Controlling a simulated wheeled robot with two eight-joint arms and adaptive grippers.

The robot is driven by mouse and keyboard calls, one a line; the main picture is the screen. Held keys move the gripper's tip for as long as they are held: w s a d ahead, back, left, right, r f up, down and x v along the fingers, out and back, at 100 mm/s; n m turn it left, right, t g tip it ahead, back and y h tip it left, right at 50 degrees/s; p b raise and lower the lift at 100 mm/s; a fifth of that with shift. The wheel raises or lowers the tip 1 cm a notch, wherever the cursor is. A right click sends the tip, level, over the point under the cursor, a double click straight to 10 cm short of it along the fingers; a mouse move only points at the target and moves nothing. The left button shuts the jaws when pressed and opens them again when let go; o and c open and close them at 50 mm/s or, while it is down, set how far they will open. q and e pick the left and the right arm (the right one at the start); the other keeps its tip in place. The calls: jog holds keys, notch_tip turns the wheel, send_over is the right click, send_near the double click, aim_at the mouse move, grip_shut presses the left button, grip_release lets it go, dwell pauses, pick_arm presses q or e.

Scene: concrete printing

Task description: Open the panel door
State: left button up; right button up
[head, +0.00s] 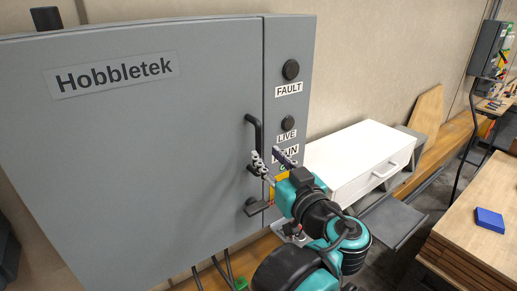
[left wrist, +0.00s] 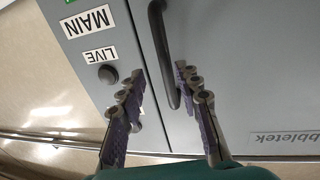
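The grey panel door (head: 150,150), labelled Hobbletek, is shut flush with the cabinet's side strip. Its black upright handle (head: 254,130) is near the door's right edge. My left gripper (head: 271,160) is open in front of the handle's lower part, one finger overlapping it and the other over the MAIN label. In the left wrist view, which is upside down, the handle (left wrist: 166,55) shows between the open fingers of my left gripper (left wrist: 160,83), closer to the right finger. I cannot tell whether they touch. My right gripper is not in view.
The strip beside the door has a FAULT knob (head: 291,69) and a LIVE knob (head: 288,122). A white drawer unit (head: 350,155) stands to the right of the cabinet. A wooden table (head: 480,230) with a blue box (head: 489,220) is at far right.

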aim_at(260, 153)
pick_arm(q)
jog(key=w+a, duration=0.3)
jog(key=shift+w+d, duration=0.1)
jog(key=shift+d, duration=0.35)
jog(key=shift+a, duration=0.15)
grip_shut()
